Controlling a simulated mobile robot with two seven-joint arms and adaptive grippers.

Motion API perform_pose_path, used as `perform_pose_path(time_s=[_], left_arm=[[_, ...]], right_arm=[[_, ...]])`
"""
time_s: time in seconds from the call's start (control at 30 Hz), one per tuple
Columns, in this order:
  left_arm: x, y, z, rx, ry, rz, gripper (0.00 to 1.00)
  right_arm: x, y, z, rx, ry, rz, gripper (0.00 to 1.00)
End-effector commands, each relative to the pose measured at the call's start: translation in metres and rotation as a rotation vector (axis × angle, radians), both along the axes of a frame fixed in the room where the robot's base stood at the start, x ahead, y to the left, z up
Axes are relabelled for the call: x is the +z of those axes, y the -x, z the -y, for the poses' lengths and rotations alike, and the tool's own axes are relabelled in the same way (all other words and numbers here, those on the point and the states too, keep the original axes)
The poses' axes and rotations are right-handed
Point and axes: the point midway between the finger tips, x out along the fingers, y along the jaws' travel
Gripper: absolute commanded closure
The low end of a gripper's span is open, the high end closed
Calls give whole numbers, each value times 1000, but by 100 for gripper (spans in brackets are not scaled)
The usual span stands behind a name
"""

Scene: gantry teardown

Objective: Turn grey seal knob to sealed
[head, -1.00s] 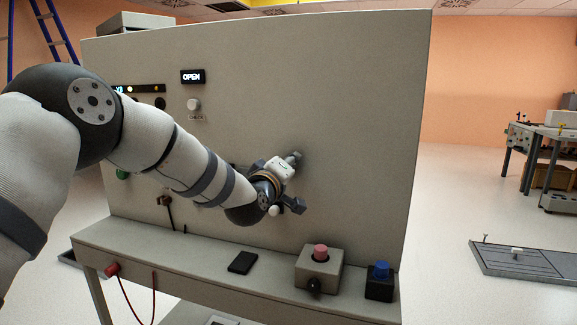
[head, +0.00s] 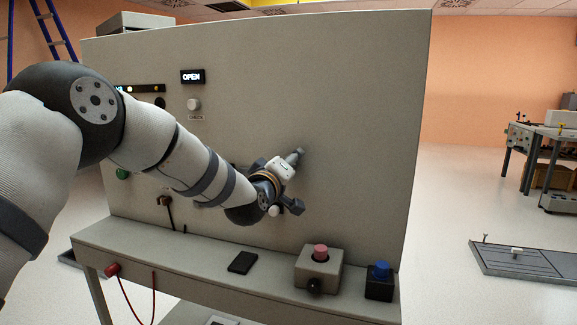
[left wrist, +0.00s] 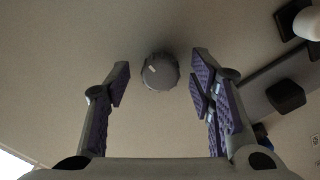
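The grey seal knob (left wrist: 160,71) is round, with a small white mark on its face. In the left wrist view it lies between and just beyond the tips of my left gripper (left wrist: 161,84). The fingers, with purple pads, are open, with a visible gap on each side of the knob. In the head view my left gripper (head: 298,154) is close to the panel's right half, and I cannot make out the knob there. A small display (head: 193,76) on the panel reads OPEN. My right gripper is not in view.
The big grey panel (head: 340,70) stands on a bench with a narrow front ledge (head: 205,262). A light knob (head: 194,104) sits below the display.

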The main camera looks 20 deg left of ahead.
Motion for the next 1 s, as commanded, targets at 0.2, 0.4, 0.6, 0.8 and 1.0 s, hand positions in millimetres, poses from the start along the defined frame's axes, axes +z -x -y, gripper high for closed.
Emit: perform_pose_path(time_s=[0.2, 0.4, 0.6, 0.8, 1.0], left_arm=[[-1, 13, -1, -1, 1, -3, 51], [0, 64, -2, -1, 2, -2, 51], [0, 107, -4, 0, 1, 0, 51], [0, 121, -4, 0, 1, 0, 51], [0, 120, -4, 0, 0, 0, 51]], right_arm=[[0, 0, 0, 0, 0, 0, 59], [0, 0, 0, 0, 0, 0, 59], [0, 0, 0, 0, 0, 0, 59], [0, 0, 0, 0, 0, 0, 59], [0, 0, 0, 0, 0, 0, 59]])
